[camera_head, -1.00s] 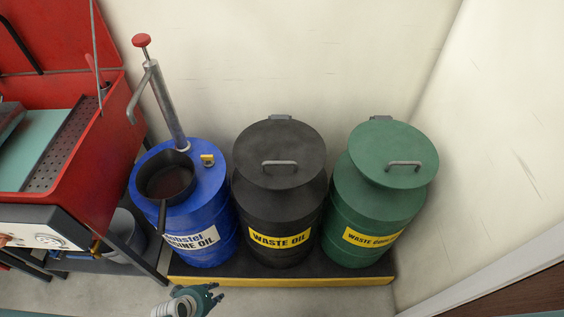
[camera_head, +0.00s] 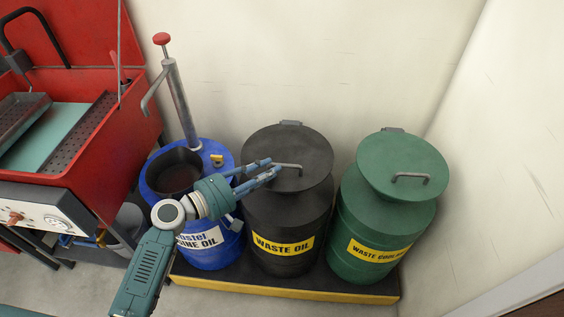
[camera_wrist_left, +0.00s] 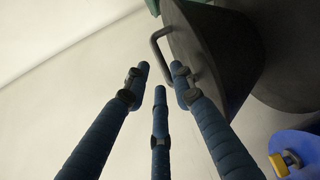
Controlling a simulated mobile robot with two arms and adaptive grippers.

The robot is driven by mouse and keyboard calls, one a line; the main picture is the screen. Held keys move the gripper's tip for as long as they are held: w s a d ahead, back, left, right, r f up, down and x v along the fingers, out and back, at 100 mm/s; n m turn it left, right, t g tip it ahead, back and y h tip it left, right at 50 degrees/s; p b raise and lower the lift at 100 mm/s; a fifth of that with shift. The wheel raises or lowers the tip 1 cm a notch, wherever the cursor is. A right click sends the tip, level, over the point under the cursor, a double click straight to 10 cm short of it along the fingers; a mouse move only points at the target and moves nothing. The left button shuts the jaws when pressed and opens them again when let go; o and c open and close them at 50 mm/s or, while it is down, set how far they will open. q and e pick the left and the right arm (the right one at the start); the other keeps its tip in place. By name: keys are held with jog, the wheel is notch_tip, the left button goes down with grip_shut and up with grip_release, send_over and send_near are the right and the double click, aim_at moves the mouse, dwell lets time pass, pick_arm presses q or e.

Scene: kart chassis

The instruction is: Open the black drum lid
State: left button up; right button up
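The black drum (camera_head: 286,218) has a yellow WASTE OIL label and a closed round black lid (camera_head: 310,158) with a grey bar handle (camera_head: 288,168) and a hinge at its back. My left gripper (camera_head: 272,171) is over the left part of the lid, its fingers pointing right toward the handle. In the left wrist view the blue fingers (camera_wrist_left: 158,85) are spread and empty. The handle (camera_wrist_left: 158,43) stands out from the lid (camera_wrist_left: 190,35) just beyond the fingertips, and I see no grip on it. My right gripper is not in view.
A blue drum (camera_head: 210,258) with a pump (camera_head: 181,105) and a dark pan (camera_head: 172,172) stands left, partly behind my arm. A green drum (camera_head: 375,225) stands right. All share a yellow-edged platform (camera_head: 290,289). A red parts washer (camera_head: 105,130) is at far left; walls enclose the back and right.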

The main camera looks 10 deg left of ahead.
pick_arm(q)
jog(key=x, duration=0.5)
jog(key=shift+w+d, duration=0.1)
grip_shut()
